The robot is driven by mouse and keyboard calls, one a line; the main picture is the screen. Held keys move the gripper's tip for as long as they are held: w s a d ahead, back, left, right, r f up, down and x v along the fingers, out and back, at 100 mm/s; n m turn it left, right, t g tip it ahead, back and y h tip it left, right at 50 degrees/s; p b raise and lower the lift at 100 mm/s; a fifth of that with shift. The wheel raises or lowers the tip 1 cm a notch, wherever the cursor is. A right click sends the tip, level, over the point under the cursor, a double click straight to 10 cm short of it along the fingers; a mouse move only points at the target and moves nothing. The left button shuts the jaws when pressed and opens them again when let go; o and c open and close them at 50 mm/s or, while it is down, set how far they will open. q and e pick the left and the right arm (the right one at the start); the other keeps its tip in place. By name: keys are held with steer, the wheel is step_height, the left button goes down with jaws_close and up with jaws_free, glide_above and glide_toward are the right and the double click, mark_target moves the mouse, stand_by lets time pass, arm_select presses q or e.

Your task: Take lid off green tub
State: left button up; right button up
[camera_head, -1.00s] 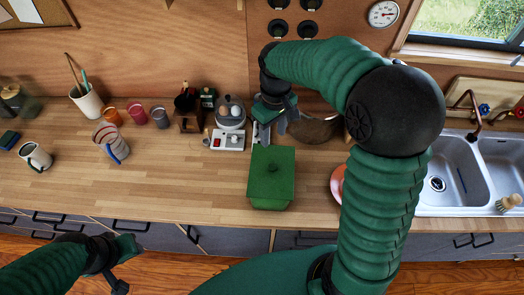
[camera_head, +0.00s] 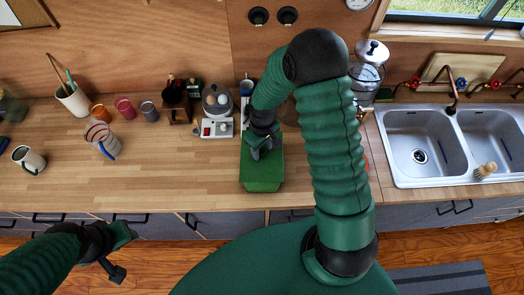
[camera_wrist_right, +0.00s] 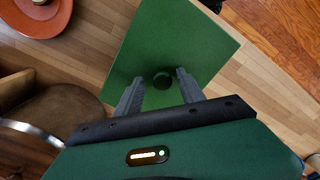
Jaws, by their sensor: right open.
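The green tub (camera_head: 262,180) stands on the wooden counter near its front edge, with its green lid (camera_wrist_right: 197,50) on top. A round green knob (camera_wrist_right: 162,81) sits at the middle of the lid. My right gripper (camera_head: 262,150) is over the lid. In the right wrist view, its open fingers (camera_wrist_right: 156,82) point down with the knob between them; I cannot tell whether they touch it. In the head view the gripper hides the knob and part of the lid. My left gripper (camera_head: 122,252) is low at the left, in front of the counter, away from the tub, with its fingers apart.
An egg cooker (camera_head: 216,105) stands left of the tub. An orange plate (camera_wrist_right: 37,15) and a brown bowl (camera_wrist_right: 50,105) are close by. The sink (camera_head: 420,150) is at the right.

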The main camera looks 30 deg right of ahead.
steer(key=shift+s+a, duration=0.25)
steer(key=shift+a, duration=0.05)
steer(key=shift+c, duration=0.3)
steer(key=shift+w+f, duration=0.15)
steer(key=shift+w, duration=0.1)
steer(key=c, duration=0.5)
steer(key=shift+d, duration=0.1)
jaws_close()
steer(key=shift+s+d, duration=0.1)
steer(key=shift+d, duration=0.05)
